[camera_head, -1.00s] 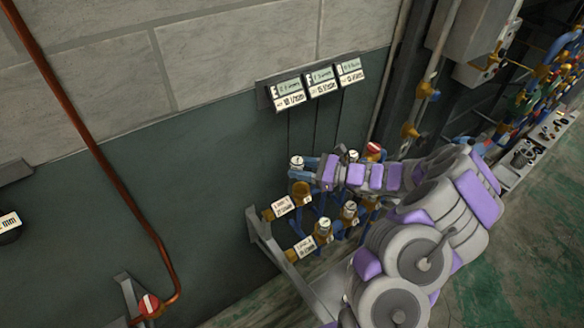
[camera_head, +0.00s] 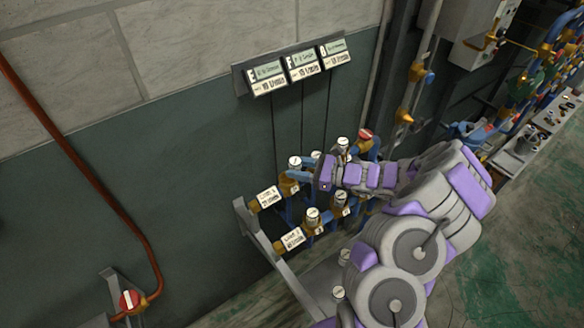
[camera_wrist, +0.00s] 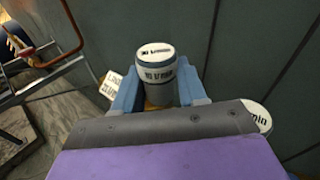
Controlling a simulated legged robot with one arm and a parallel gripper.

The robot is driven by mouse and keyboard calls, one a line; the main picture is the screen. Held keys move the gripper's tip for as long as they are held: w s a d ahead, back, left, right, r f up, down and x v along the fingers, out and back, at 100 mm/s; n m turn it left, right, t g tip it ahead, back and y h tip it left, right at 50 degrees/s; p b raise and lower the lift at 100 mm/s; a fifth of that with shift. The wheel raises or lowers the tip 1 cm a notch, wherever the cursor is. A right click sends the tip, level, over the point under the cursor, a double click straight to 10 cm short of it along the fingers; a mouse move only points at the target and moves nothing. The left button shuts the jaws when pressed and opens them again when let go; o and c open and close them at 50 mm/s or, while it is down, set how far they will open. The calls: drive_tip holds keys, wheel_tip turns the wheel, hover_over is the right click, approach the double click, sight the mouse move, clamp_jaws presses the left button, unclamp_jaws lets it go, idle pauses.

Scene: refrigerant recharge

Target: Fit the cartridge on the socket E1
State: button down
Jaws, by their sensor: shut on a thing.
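The cartridge, a small cylinder with a white top and a grey-blue band, is between the two blue fingers of my gripper (camera_wrist: 158,86) in the wrist view (camera_wrist: 157,74). In the head view its white cap (camera_head: 295,162) shows at the fingertips, with my gripper (camera_head: 300,172) reaching in from the right. It looks upright. A brass socket (camera_head: 288,186) is directly below it, at the rack's back left. I cannot read E1 on it, and whether the cartridge touches it or is seated is unclear.
Other capped cartridges (camera_head: 313,216) stand close by on the rack. Plates (camera_head: 268,199) label its left ends. A sign panel marked E, F and A (camera_head: 298,67) hangs on the wall above. A red-handled valve (camera_head: 365,135) is behind my gripper.

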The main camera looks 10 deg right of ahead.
drive_tip(key=shift+d, duration=0.15)
drive_tip(key=shift+a+p, duration=0.3)
drive_tip(key=shift+a, duration=1.25)
drive_tip(key=d, duration=0.4)
drive_tip(key=shift+s+a+f, duration=0.1)
drive_tip(key=shift+a, duration=1.25)
drive_tip(key=shift+a+f, duration=0.1)
drive_tip(key=shift+a, duration=1.25)
drive_tip(key=shift+d+f, duration=0.55)
drive_tip(key=shift+d, duration=0.35)
drive_tip(key=shift+a+f, duration=0.1)
drive_tip(key=shift+f, duration=0.15)
drive_tip(key=shift+d, duration=0.2)
drive_tip(key=shift+f+b, duration=0.2)
drive_tip(key=shift+b, duration=0.1)
